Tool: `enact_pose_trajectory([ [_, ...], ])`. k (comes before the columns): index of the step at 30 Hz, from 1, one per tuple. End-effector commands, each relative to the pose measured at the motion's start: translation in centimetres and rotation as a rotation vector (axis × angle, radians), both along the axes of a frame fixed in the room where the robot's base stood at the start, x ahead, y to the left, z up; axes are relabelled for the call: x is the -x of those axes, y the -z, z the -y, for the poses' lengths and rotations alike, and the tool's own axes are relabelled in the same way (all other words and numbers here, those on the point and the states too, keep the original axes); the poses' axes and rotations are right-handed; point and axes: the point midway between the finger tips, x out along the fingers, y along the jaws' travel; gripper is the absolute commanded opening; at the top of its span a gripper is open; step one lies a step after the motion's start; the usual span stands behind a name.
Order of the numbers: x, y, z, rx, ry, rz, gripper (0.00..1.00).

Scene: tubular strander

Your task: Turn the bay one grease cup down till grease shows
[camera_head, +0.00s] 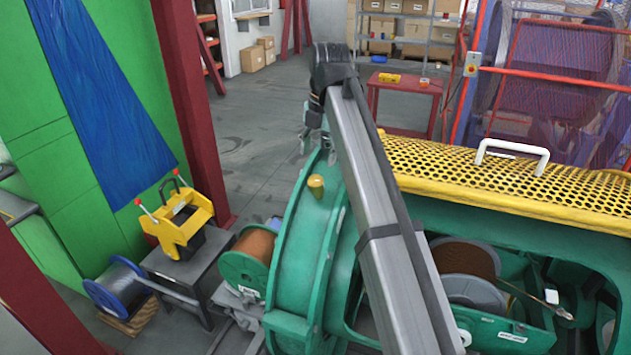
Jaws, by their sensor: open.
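A small brass-yellow cup (316,186) stands on top of the green machine housing (303,235), left of my arm. It looks like the grease cup; no bay number is readable by it. No grease can be made out on it at this size. My gripper (306,140) hangs below the dark wrist, above the cup in the picture and apart from it. It is small and partly hidden by the wrist, open, with nothing seen in it.
My arm crosses the green machine. A yellow mesh guard (470,180) with a white handle (512,152) lies to the right. An open bay holds a wire spool (465,262). A yellow tool (177,222) sits on a stand at left. Floor behind is clear.

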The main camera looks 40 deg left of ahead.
Motion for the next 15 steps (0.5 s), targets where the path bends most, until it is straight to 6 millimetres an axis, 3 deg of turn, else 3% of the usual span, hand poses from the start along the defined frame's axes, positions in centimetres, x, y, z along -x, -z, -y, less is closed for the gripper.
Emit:
enact_pose_trajectory([
  [9, 0.2, 5.9, -0.5, 0.002, 0.000, -0.002, 0.67],
  [15, 0.1, 8.4, -0.8, 0.001, 0.000, -0.001, 0.67],
])
